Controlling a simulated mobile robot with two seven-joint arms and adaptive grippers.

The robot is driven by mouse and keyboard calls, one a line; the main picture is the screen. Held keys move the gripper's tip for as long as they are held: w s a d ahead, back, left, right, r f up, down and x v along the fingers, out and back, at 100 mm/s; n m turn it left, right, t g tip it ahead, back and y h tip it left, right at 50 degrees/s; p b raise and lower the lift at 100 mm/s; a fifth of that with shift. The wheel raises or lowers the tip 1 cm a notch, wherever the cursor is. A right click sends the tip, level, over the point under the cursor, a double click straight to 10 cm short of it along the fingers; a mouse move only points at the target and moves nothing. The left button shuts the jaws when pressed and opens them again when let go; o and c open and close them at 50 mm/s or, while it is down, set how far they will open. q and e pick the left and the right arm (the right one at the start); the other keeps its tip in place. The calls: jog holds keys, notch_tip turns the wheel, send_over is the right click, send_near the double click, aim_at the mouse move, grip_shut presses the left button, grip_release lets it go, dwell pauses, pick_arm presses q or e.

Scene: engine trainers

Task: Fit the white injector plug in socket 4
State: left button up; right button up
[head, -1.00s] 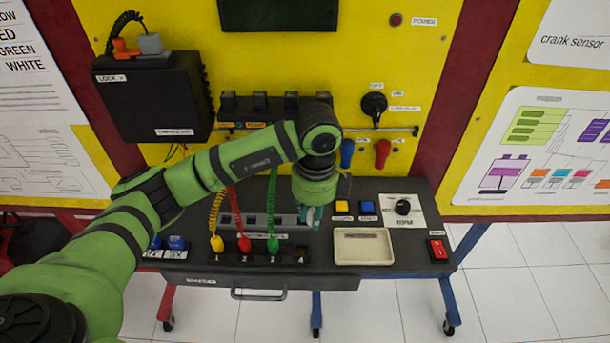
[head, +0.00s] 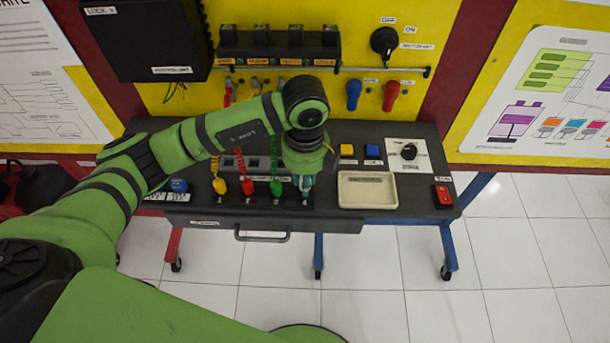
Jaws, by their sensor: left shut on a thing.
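My left gripper (head: 303,184) points down at the right end of the socket row on the black desk panel. It is shut on the white injector plug, which the fingers and wrist almost fully hide. Socket 4 (head: 305,202) is right at the fingertips. I cannot tell whether the plug is in it or just above it. The yellow plug (head: 219,186), red plug (head: 248,188) and green plug (head: 276,188) stand in the sockets to the left, with coiled cords. My right gripper is not in view.
An empty beige tray (head: 367,204) lies just right of the gripper. Behind it are a yellow button (head: 347,150), a blue button (head: 372,151) and a black knob (head: 409,151). A red switch (head: 442,195) is at the right edge. A handle (head: 262,237) is on the desk front.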

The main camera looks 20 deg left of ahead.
pick_arm(q)
jog(key=shift+f, duration=0.3)
grip_shut()
jog(key=shift+f+b, duration=0.85)
jog(key=shift+b, duration=0.05)
dwell(0.5)
jog(key=o, duration=0.7)
grip_release()
jog(key=shift+r, duration=0.1)
jog(key=shift+r+p, duration=2)
jog(key=shift+r, duration=0.7)
